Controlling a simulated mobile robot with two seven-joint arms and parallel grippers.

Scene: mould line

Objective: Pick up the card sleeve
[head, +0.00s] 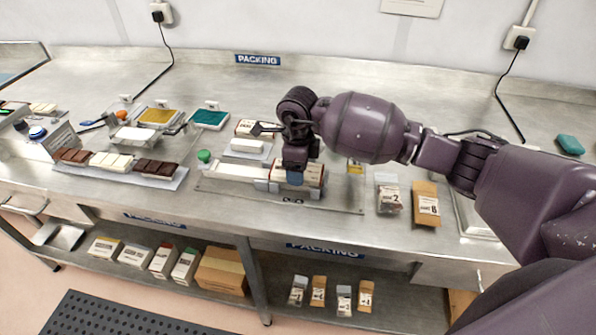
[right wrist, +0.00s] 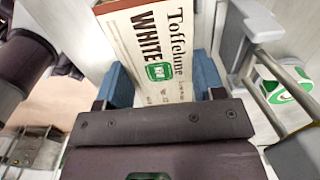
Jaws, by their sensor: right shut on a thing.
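The card sleeve (right wrist: 150,40) is white with a brown edge, brown lettering reading "Toffelune WHITE" and a green patch. In the right wrist view it stands between the blue fingertips of my right gripper (right wrist: 163,84), which is shut on it. In the head view the sleeve (head: 314,174) is at the right end of a clear fixture plate on the bench, partly hidden by my right gripper (head: 294,178). I cannot tell whether the sleeve touches the fixture. My left gripper is not in view.
A long white bar (head: 235,171) lies left of the sleeve, with a green knob (head: 204,156) nearby. Trays of chocolate bars (head: 112,161) stand further left. A clear pouch (head: 389,198) and a brown pouch (head: 426,205) lie to the right.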

